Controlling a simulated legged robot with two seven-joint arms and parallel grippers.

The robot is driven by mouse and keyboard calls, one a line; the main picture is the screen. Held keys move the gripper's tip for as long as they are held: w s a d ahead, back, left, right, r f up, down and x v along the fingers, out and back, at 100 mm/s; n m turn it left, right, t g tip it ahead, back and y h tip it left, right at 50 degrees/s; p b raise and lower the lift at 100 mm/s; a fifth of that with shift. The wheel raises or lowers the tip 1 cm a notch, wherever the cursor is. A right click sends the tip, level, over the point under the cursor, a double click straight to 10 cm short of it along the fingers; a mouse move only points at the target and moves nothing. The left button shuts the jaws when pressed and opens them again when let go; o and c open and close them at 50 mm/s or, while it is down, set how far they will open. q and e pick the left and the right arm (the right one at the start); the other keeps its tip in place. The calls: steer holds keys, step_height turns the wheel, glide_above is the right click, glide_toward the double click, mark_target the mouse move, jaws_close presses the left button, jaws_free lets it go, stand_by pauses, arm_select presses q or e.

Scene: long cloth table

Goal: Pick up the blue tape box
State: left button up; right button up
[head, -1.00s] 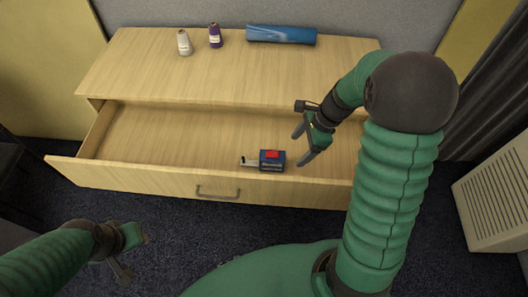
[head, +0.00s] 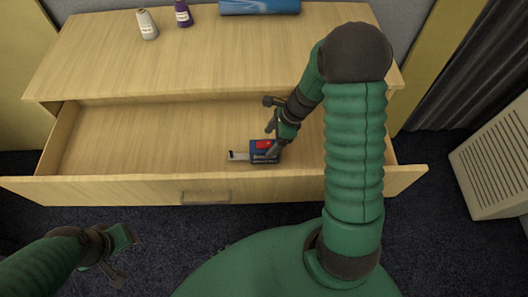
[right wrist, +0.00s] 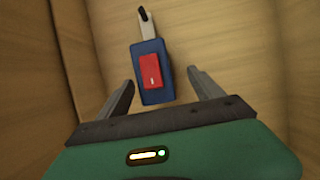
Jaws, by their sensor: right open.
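The blue tape box (head: 262,152) lies in the open drawer, near its front wall. It has a red patch on top and a light metal end pointing left in the head view. In the right wrist view the blue tape box (right wrist: 152,85) sits ahead of and partly between the fingers. My right gripper (head: 275,138) is over the box in the head view. In the right wrist view its fingers (right wrist: 160,88) are open, one on each side of the box's near end, with gaps visible. My left gripper (head: 125,255) is low at the left, outside the drawer; its jaw state is unclear.
The open wooden drawer (head: 140,140) has its front wall close to the box. On the cabinet top (head: 200,60) stand a white spool (head: 147,25) and a purple spool (head: 183,14), with a blue roll (head: 258,6) beside them. The drawer's left side is empty.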

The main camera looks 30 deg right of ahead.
steer(key=shift+d+x, duration=0.25)
steer(key=shift+x, duration=0.95)
steer(key=a+f, duration=0.2)
steer(key=f, duration=0.1)
steer(key=a+f, duration=0.1)
steer(key=shift+w+a+f+b, duration=0.15)
steer(key=shift+w+f+b, duration=0.1)
steer(key=shift+f+b, duration=0.1)
steer(key=shift+d, duration=0.35)
steer(key=c, duration=0.6)
steer(key=shift+a, duration=0.15)
jaws_close()
